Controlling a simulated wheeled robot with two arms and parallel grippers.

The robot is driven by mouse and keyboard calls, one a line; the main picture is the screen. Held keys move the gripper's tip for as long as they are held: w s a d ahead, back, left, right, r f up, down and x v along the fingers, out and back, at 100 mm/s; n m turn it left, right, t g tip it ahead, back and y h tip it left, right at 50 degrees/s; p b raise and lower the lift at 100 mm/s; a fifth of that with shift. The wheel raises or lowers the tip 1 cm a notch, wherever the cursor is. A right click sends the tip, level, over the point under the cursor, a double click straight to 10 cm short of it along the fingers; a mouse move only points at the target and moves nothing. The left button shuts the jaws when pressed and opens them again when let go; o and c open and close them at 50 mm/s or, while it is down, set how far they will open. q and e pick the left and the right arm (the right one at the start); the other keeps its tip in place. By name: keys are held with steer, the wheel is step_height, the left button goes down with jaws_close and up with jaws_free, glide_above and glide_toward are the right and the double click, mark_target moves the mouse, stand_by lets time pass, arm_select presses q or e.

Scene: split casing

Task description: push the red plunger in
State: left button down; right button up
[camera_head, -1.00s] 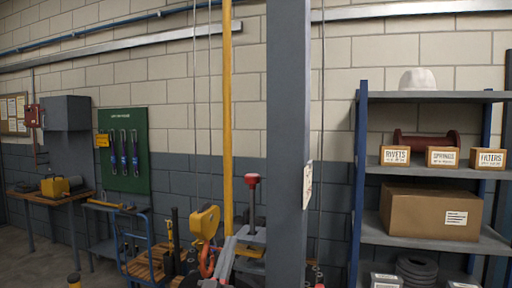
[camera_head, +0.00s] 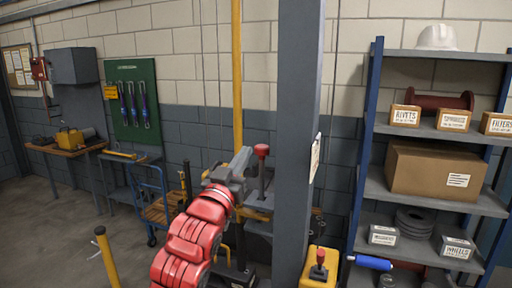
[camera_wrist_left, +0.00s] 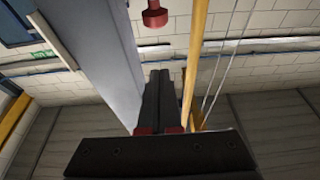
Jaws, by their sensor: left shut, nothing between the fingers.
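A red knob (camera_head: 262,151) on a dark upright stem, which looks like the plunger, stands in front of the wall, just left of the grey post. In the left wrist view the red knob (camera_wrist_left: 154,17) is at the top edge, beyond the fingertips. My left gripper (camera_head: 242,160) is just left of the knob in the head view, its red arm rising from below. Its fingers (camera_wrist_left: 159,76) are shut together and empty. A gap shows between fingertips and knob in the wrist view. The stem's base is partly hidden by my gripper and arm. My right gripper is out of view.
A grey post (camera_head: 297,150) stands right beside the knob. A yellow box (camera_head: 317,275) with another red-topped stick is at its foot. A blue cart (camera_head: 150,200) stands left, a shelf (camera_head: 440,200) right. A yellow bollard (camera_head: 106,258) stands on open floor.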

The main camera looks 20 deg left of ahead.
arm_select(q)
step_height(320, 180, up, 4)
steer(key=p, duration=0.6)
glide_above(262, 177)
steer(key=s, duration=0.2)
steer(key=f, duration=0.1)
steer(key=f+p, duration=0.1)
steer(key=f, duration=0.1)
steer(key=f+p, duration=0.1)
steer(key=shift+a+f, duration=0.25)
steer(key=shift+f, duration=0.1)
step_height(262, 177, down, 10)
steer(key=b, duration=0.7)
steer(key=shift+r+b, duration=0.25)
steer(key=shift+b, duration=0.15)
steer(key=shift+s+r, duration=0.1)
steer(key=shift+r, duration=0.1)
